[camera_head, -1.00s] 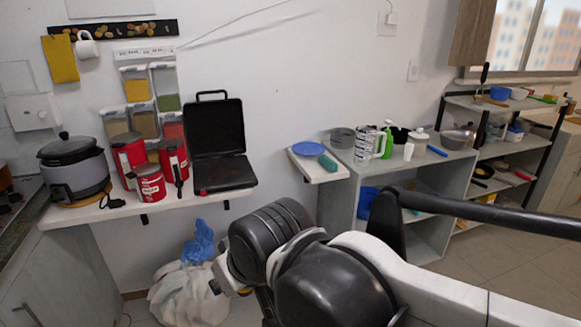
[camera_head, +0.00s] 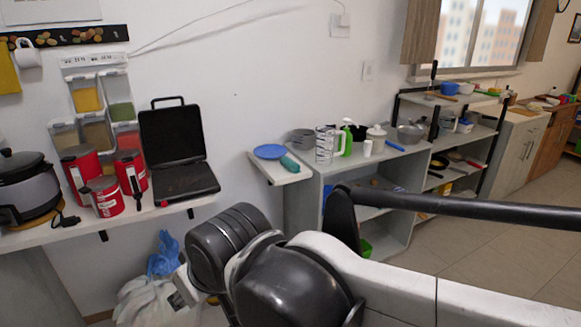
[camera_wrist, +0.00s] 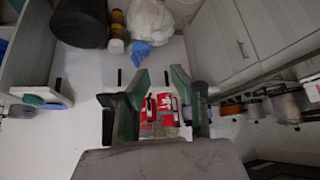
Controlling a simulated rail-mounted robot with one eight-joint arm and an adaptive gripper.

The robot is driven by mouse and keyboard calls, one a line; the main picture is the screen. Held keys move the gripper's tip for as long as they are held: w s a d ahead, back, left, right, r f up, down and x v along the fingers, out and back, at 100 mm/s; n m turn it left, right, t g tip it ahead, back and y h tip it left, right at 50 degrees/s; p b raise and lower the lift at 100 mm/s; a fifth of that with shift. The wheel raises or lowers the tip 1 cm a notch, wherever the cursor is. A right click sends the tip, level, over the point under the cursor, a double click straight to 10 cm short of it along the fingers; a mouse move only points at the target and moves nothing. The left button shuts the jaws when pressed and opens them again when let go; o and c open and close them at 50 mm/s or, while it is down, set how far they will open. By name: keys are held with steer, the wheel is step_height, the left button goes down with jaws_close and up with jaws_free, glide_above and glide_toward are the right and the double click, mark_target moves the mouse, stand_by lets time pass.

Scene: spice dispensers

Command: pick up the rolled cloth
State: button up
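A teal-green rolled cloth (camera_head: 290,163) lies on a small white wall shelf (camera_head: 283,177), beside a blue plate (camera_head: 270,151). In the head view my arm's thick dark links hide the gripper's fingers.
A grey shelf unit with a measuring jug (camera_head: 325,146) and several items stands right of the small shelf. To the left, a wall shelf holds red canisters (camera_head: 104,197), an open black grill (camera_head: 182,170) and a cooker (camera_head: 25,185). White bags (camera_head: 155,300) lie below.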

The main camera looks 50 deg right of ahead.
steer(key=o, duration=1.8)
steer(key=shift+o, duration=0.2)
steer(key=shift+r, duration=0.1)
